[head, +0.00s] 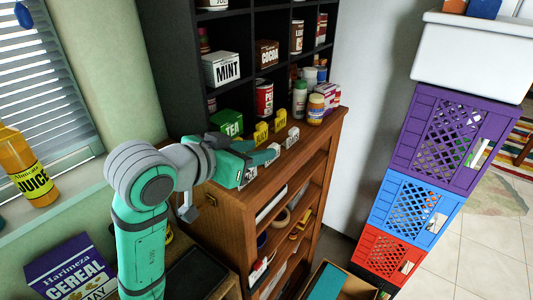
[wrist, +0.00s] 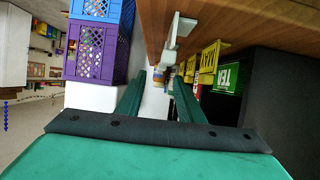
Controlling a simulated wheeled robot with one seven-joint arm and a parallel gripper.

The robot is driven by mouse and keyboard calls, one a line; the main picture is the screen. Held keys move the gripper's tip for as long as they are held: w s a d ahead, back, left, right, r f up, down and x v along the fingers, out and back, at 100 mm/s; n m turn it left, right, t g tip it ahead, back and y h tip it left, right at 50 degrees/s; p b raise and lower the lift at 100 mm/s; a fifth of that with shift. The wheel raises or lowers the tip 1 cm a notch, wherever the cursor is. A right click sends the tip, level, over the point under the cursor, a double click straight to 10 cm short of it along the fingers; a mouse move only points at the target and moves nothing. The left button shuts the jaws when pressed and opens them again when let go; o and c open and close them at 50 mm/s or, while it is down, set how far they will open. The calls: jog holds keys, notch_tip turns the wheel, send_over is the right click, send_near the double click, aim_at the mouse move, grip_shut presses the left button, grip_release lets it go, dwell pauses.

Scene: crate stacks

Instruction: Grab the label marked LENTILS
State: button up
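Several small standing labels are on top of the brown wooden shelf unit. Two are yellow (head: 261,133) (head: 281,125), and a white one (head: 292,137) stands to their right. No text reading LENTILS is legible in either view. My gripper (head: 264,164) is over the shelf top near the white labels, with its fingers apart. In the wrist view, my gripper (wrist: 160,77) is open with nothing clearly held between its green fingers. A white label (wrist: 179,32) stands just beyond the fingertips, and yellow labels (wrist: 209,62) are to its right.
A green TEA box (head: 230,123) stands behind my gripper. A black shelf holds a MINT box (head: 221,69), cans and jars. A jar (head: 316,109) and bottles stand at the right end of the wooden top. Purple (head: 408,130), blue and red crates are stacked at the right.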

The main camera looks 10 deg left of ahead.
aim_at(273, 145)
jog(key=shift+x, duration=1.55)
jog(key=x, duration=0.5)
jog(key=shift+a, duration=0.2)
grip_shut()
